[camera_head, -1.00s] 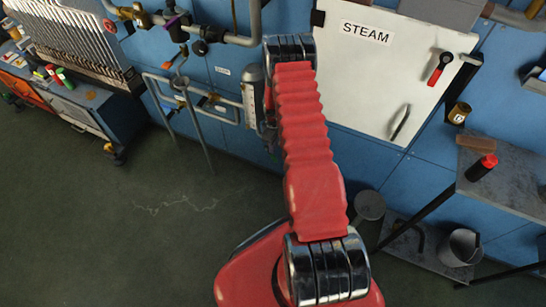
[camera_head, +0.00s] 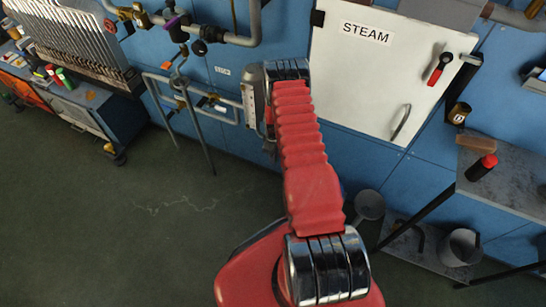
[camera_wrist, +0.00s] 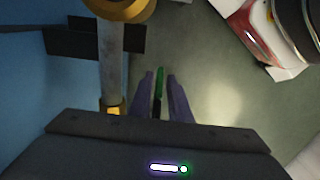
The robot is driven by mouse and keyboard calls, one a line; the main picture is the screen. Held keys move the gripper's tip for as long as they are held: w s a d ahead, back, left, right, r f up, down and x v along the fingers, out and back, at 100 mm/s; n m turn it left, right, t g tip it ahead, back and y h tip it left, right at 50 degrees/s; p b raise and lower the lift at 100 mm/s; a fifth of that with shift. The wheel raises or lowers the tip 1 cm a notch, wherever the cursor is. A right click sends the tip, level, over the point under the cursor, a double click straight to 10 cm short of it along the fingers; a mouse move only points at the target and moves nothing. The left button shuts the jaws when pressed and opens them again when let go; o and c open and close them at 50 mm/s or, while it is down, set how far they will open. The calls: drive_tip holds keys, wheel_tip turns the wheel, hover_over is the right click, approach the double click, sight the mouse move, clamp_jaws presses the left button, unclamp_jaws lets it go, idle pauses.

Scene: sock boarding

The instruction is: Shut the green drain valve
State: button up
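In the wrist view, a narrow green lever (camera_wrist: 158,84), which looks like the drain valve's handle, lies between the two dark purple fingers of my gripper (camera_wrist: 163,88). The fingers are apart, with a visible gap on the lever's right side. I cannot tell whether the left finger touches it. The valve body is hidden. In the head view, my red arm hides my gripper and the green lever.
A grey vertical pipe (camera_wrist: 111,60) with a brass fitting (camera_wrist: 122,7) stands just left of the fingers. The white STEAM door (camera_head: 385,75) is right of my arm. A shelf (camera_head: 510,175) holds a red-capped bottle (camera_head: 481,168). The floor (camera_head: 130,240) at left is clear.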

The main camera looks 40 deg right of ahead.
drive_tip(key=shift+c, duration=0.2)
clamp_jaws()
drive_tip(key=shift+a, duration=0.25)
